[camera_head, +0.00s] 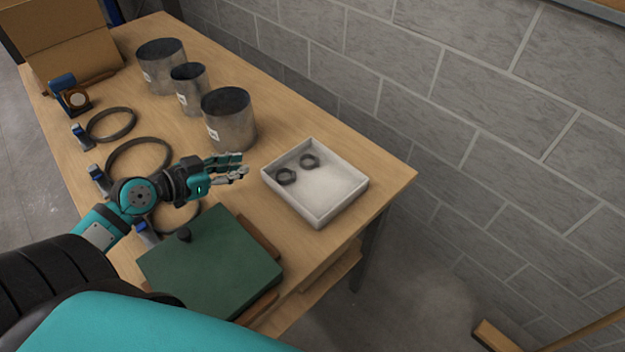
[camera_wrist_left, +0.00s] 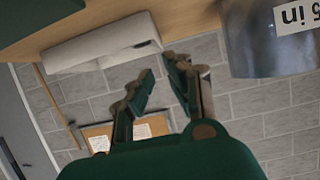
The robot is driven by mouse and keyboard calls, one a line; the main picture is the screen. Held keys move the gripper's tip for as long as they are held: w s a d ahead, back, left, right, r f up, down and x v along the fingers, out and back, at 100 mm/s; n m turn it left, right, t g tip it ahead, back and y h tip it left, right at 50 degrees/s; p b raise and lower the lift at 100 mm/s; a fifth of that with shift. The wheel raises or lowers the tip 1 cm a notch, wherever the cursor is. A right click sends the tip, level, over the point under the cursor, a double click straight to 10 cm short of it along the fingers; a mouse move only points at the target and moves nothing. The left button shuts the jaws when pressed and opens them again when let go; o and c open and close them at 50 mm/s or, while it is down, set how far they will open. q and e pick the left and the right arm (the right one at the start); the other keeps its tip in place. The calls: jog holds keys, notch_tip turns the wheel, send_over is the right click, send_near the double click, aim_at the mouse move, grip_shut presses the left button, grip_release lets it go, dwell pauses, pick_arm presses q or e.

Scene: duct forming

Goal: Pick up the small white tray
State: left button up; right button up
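The small white tray (camera_head: 340,188) sits on the wooden table near its right corner in the head view, with two dark rings (camera_head: 298,168) lying in it. My left gripper (camera_head: 238,170) is just left of the tray, above the table and apart from it in the head view. In the left wrist view the tray's outer side (camera_wrist_left: 105,42) shows beyond the fingers. The left gripper's fingers (camera_wrist_left: 155,85) are spread with nothing between them. My right gripper is in neither view.
Several metal duct cylinders (camera_head: 229,122) stand behind the gripper; one also shows in the wrist view (camera_wrist_left: 255,40). A green board (camera_head: 210,262) lies at the front. Clamp rings (camera_head: 138,157) and a cardboard box (camera_head: 75,45) are to the left. A block wall (camera_head: 430,100) runs behind.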

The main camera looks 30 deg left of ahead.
pick_arm(q)
jog(key=p, duration=0.3)
send_near(286, 153)
jog(key=x, duration=0.4)
jog(key=shift+w+d, duration=0.15)
jog(key=shift+w, duration=0.15)
jog(key=shift+w+d+f, duration=0.15)
jog(key=shift+w+f, duration=0.05)
jog(key=shift+w, duration=0.15)
jog(key=shift+w+d+f, duration=0.1)
jog(key=shift+w, duration=0.25)
jog(key=p+x, duration=0.1)
jog(key=x, duration=0.3)
jog(key=shift+w+f, duration=0.15)
grip_shut()
